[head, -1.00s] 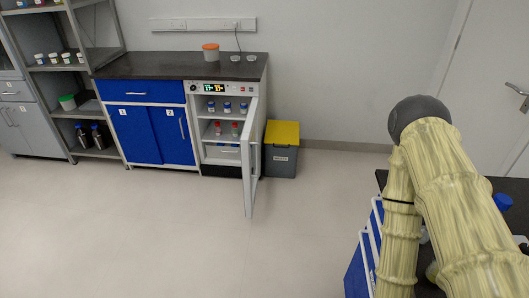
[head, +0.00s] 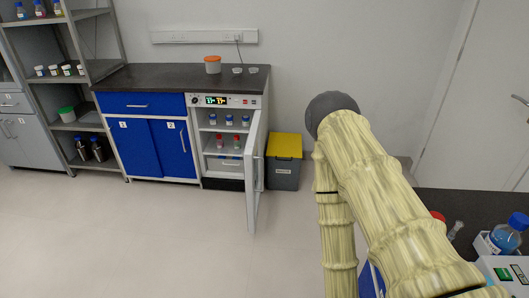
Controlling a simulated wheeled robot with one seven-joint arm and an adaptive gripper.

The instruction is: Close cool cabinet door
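The cool cabinet (head: 225,130) stands under the right end of the dark counter across the room. Its white door (head: 252,175) is hinged at the right and swung wide open toward me, seen nearly edge-on. Small blue-capped and red-capped bottles stand on the shelves inside, below a lit display panel (head: 223,100). My arm fills the right of the head view, wrapped in a pale yellow cover, with a dark rounded joint at its top. My gripper is not in view, and the cabinet is well away from the visible part of my arm.
A grey bin with a yellow lid (head: 284,146) stands right of the open door. A dark bench with a blue-capped bottle (head: 510,232) and a device is close at right. Blue cupboards (head: 155,148) and a grey shelf rack stand left. The floor (head: 130,240) in front is clear.

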